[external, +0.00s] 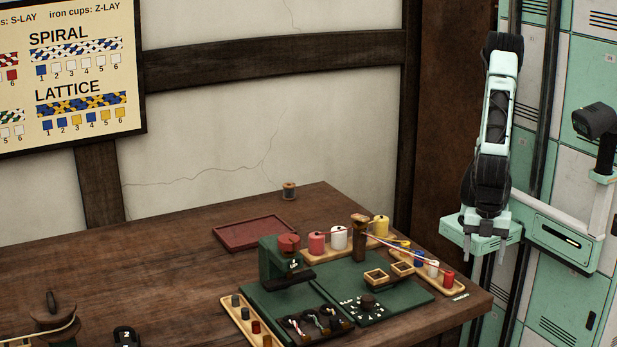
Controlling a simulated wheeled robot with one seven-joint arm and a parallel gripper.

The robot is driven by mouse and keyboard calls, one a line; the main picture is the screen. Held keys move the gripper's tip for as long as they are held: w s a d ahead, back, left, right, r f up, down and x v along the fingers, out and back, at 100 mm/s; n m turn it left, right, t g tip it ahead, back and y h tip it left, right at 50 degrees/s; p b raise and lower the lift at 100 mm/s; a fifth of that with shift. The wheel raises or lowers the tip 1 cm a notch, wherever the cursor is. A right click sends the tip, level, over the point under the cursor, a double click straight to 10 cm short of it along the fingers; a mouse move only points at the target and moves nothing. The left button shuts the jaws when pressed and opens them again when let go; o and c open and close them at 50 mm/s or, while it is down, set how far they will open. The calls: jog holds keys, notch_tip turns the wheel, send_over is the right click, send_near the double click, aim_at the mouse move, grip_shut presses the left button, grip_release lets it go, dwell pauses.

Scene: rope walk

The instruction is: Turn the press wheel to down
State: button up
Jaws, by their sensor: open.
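The press (268,262) is a dark green C-shaped frame near the middle of the table. A round red-brown wheel (289,242) sits at its top, with a small white mark on the frame below it; I cannot read the wheel's setting. My gripper (486,247) hangs pointing down at the right, beyond the table's right edge and well apart from the press. It is open, with nothing seen between its fingers.
A green board (310,283) holds a dark knob (368,300), square wooden cups (376,278) and a wooden post (359,238) with strands to several spools. A red tray (257,233) lies behind. The table's left part (150,275) is mostly clear.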

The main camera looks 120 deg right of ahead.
jog(key=w+a+r+n+p, duration=0.3)
jog(key=w+r+n+p, duration=0.3)
jog(key=w+r, duration=0.4)
notch_tip(320, 180, up, 16)
jog(key=n+p, duration=1.3)
jog(key=p, duration=0.9)
send_over(289, 238)
jog(key=shift+h, duration=0.3)
notch_tip(289, 238, down, 17)
jog(key=p, duration=0.4)
jog(key=shift+r, duration=0.2)
jog(key=c, duration=1)
